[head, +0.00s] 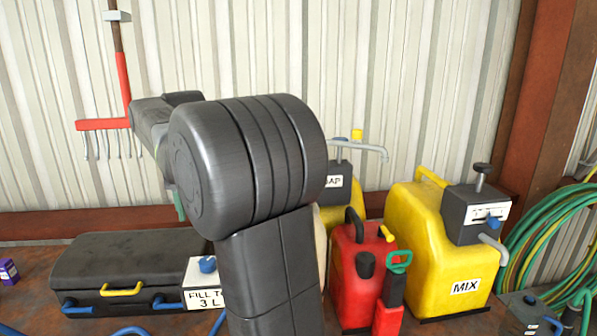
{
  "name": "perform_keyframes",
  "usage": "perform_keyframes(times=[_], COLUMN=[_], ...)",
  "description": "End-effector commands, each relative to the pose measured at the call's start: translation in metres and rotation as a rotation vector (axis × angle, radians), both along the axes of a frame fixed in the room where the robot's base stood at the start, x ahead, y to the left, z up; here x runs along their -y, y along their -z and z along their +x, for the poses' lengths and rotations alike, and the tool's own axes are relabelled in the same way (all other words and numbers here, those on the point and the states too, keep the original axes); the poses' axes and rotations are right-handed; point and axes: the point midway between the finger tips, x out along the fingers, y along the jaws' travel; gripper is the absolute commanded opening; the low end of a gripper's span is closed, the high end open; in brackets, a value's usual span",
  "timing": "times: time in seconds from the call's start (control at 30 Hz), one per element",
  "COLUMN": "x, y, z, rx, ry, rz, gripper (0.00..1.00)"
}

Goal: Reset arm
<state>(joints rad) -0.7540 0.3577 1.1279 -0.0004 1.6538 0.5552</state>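My arm (262,160) rises from the bottom middle of the head view, bends at a large dark rounded joint, and reaches away to the left toward the wall. My gripper cannot be made out; the arm's own joint and links hide that area. A small strip of green shows just below the far link, and I cannot tell what it is.
A black case (125,262) lies left on the brown surface, beside a white "FILL TO 3 L" label (204,285). A red can (362,275) and yellow "MIX" container (430,240) stand right. A red fork (102,124) hangs at the wall. Green hoses (550,235) coil far right.

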Motion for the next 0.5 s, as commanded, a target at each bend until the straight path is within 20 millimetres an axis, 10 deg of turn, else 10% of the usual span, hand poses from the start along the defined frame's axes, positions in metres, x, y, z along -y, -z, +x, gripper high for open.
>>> perform_keyframes(times=[0.5], x=[0.001], y=[0.093], z=[-0.001], rx=[-0.005], ry=[-0.001], rz=[-0.004], gripper=[0.57])
